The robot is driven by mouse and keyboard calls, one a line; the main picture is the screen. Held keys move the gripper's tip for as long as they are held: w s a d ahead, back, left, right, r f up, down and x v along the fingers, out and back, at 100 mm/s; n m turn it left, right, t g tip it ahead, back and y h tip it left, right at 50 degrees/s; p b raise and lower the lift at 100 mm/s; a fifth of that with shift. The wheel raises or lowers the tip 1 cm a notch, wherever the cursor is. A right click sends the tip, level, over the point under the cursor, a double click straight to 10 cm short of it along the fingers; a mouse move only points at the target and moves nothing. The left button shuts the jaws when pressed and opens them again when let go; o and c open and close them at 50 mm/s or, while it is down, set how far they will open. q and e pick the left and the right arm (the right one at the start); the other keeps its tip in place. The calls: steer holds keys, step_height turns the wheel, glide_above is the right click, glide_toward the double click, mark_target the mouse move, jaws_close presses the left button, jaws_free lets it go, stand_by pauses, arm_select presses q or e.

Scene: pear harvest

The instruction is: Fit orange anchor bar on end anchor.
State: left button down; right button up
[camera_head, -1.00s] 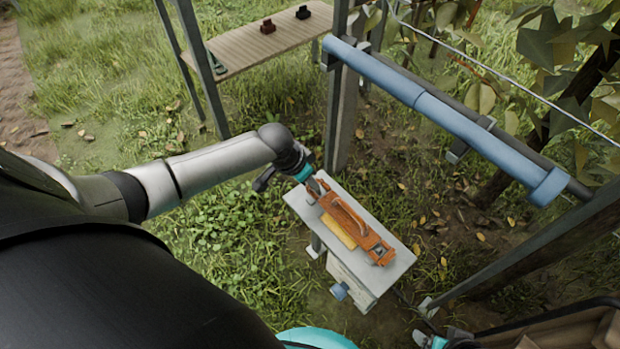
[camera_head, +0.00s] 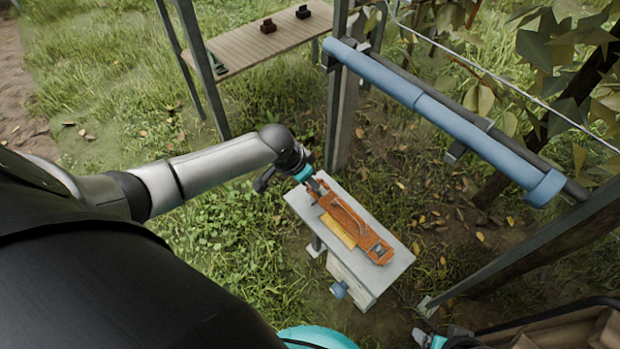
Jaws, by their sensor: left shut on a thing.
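The long orange bar (camera_head: 350,222) lies over the small grey table (camera_head: 393,271), slanting from upper left to lower right. My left gripper (camera_head: 316,187) is at its upper-left end and is shut on it. The bar's far end has a dark and grey fitting (camera_head: 379,251). A yellow block (camera_head: 338,231) lies along the bar's lower-left side. I cannot tell whether the bar rests on the table or is slightly raised. I cannot pick out the end anchor for certain. A teal and dark part of my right gripper (camera_head: 437,342) shows at the bottom edge, cut off.
A blue tube on a rail (camera_head: 440,112) runs across the upper right, between posts. A wooden bench (camera_head: 270,42) with small dark parts stands at the back left. A brown crate (camera_head: 560,335) is at the lower right. Grass is clear left of the small table.

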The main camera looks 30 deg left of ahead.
arm_select(q)
steer(key=shift+f, duration=0.3)
arm_select(e)
steer(key=shift+f, duration=0.2)
stand_by(0.3)
arm_select(q)
steer(key=c, duration=0.7)
jaws_free()
arm_select(e)
steer(key=s+d+f+g+p, duration=0.1)
steer(key=s+f+p, duration=0.15)
steer(key=f, duration=0.35)
steer(key=s+d+f+p, duration=0.1)
steer(key=s+d+f, duration=0.15)
steer(key=f, duration=0.25)
arm_select(q)
steer(key=shift+p+v, duration=2.35)
steer(key=shift+v, duration=5.3)
arm_select(e)
steer(key=s+d+f, duration=0.4)
steer(key=s, duration=0.4)
steer(key=shift+d+h, duration=0.3)
steer(key=shift+h, duration=0.1)
